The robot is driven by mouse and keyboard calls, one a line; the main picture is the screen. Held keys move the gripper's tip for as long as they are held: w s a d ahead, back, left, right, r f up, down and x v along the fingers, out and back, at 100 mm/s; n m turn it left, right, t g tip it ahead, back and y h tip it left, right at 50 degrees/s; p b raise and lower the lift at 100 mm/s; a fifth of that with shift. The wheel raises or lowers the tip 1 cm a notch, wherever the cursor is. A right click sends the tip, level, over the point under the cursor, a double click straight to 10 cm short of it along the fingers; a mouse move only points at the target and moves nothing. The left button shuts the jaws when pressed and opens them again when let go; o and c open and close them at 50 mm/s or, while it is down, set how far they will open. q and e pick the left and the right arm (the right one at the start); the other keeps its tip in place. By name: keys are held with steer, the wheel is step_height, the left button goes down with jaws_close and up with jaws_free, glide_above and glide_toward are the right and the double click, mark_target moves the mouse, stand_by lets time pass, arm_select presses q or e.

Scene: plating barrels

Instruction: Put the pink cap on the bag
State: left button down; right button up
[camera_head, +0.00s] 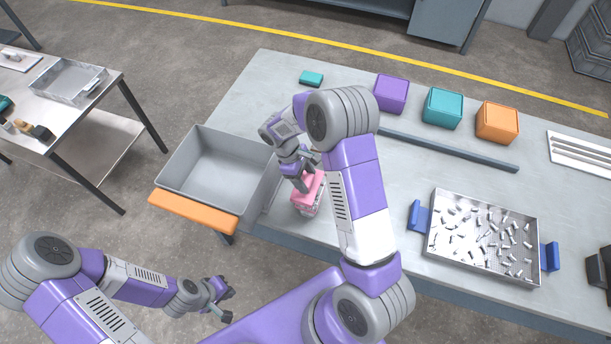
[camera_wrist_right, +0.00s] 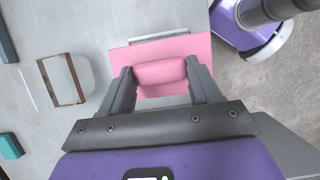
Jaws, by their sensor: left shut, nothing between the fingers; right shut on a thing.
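The pink cap (camera_head: 313,184) is a flat pink plate with a raised grip bar. My right gripper (camera_head: 303,186) is shut on that bar. In the right wrist view the pink cap (camera_wrist_right: 160,52) lies between the fingers of the right gripper (camera_wrist_right: 162,78). A pale pinkish-white body, seemingly the bag (camera_head: 308,208), shows directly under the cap near the table's front edge. A pale edge shows past the cap in the wrist view; I cannot tell whether cap and bag touch. My left gripper (camera_head: 222,296) is shut and empty, low in front of the table.
A grey bin (camera_head: 196,192) with an orange front edge stands left of the cap. A metal tray (camera_head: 486,240) of small parts with blue handles is at right. Purple (camera_head: 391,93), teal (camera_head: 442,108) and orange (camera_head: 497,121) boxes stand behind a grey bar (camera_head: 450,150). A teal piece (camera_head: 311,78) lies at the back.

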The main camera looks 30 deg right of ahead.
steer(key=shift+f+b, duration=1.3)
steer(key=shift+f, duration=0.65)
steer(key=o, duration=1.5)
steer(key=shift+c, duration=0.2)
steer(key=shift+r, duration=0.1)
steer(key=v, duration=0.7)
steer(key=shift+w+r, duration=0.1)
steer(key=shift+r, duration=0.05)
